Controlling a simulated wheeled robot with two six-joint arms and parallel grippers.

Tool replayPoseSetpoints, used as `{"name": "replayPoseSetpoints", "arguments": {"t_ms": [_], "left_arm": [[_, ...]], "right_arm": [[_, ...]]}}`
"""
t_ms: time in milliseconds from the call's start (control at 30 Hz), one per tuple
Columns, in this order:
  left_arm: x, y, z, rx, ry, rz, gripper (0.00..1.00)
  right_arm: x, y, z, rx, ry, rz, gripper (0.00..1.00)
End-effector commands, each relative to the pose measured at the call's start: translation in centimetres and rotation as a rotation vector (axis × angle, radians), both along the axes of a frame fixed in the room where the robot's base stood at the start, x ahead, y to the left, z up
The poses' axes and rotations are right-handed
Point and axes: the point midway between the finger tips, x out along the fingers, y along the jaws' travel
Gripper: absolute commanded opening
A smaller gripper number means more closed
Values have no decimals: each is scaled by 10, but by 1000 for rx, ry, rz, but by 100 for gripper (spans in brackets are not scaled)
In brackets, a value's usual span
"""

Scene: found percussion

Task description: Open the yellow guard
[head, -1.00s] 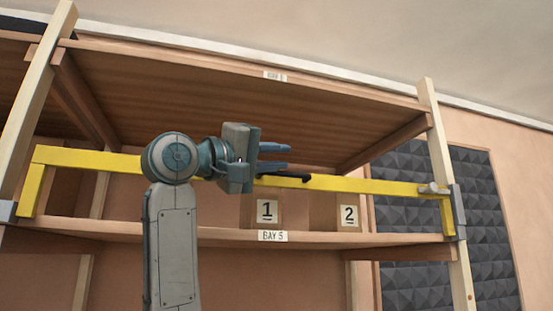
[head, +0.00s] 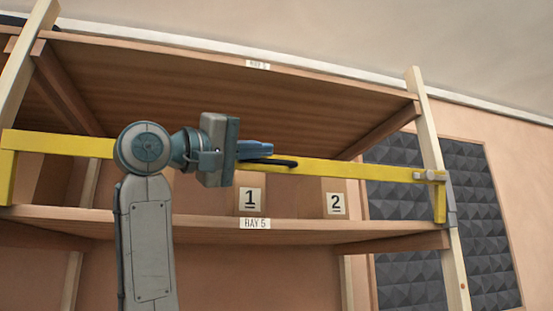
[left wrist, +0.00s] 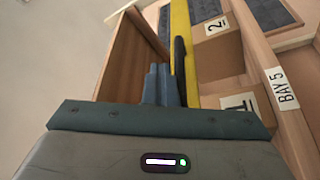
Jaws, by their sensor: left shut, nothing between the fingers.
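The yellow guard (head: 345,170) is a bar running across the front of the Bay 5 shelf, with a short leg down at each end. A dark handle (head: 284,163) sits on its middle. My left gripper (head: 270,150) is shut and empty, its fingertips pointing right, just above and beside the handle in the head view. In the left wrist view the closed fingers (left wrist: 161,85) lie just left of the black handle (left wrist: 180,66) and the yellow guard (left wrist: 181,25). I cannot tell whether they touch the handle. My right gripper is not in view.
A grey latch or bracket (head: 450,207) sits at the guard's right end on the wooden post (head: 428,130). Boxes labelled 1 (head: 250,201) and 2 (head: 335,203) stand on the shelf behind the guard. An upper shelf (head: 230,85) overhangs it.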

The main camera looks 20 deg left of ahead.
Motion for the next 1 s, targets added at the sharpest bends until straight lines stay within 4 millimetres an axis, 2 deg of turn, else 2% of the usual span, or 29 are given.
{"name": "replayPoseSetpoints", "arguments": {"t_ms": [33,1000], "left_arm": [[3,8,-8,0,15,15,17],[-51,48,-21,-1,10,16,20]], "right_arm": [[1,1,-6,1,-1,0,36],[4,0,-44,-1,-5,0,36]]}}
